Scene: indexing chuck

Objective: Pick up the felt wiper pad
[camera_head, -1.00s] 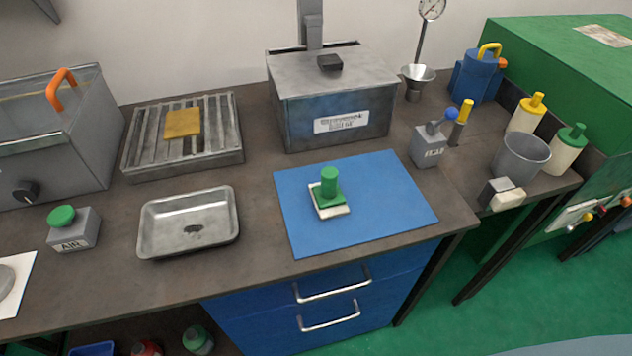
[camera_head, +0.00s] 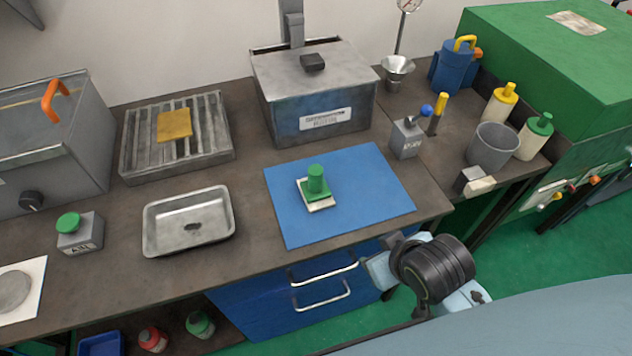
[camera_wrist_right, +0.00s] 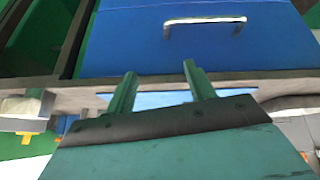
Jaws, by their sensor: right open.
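The felt wiper pad (camera_head: 317,188), a pale square pad with a green plate and upright green knob, lies on the blue mat (camera_head: 370,204) in the head view. My right arm shows at the lower right of the head view, in front of the bench edge and to the right of the pad; its fingertips are not clear there. In the right wrist view my right gripper (camera_wrist_right: 156,82) has two green fingers apart with nothing between them. That view shows a sliver of blue mat past the bench edge, but not the pad. My left gripper is out of view.
A metal tray (camera_head: 188,220) and a slatted rack (camera_head: 215,140) with a yellow pad (camera_head: 174,125) stand left of the mat. A grey lidded box (camera_head: 325,105) is behind it. A blue drawer (camera_wrist_right: 120,40) with a handle is below the bench edge.

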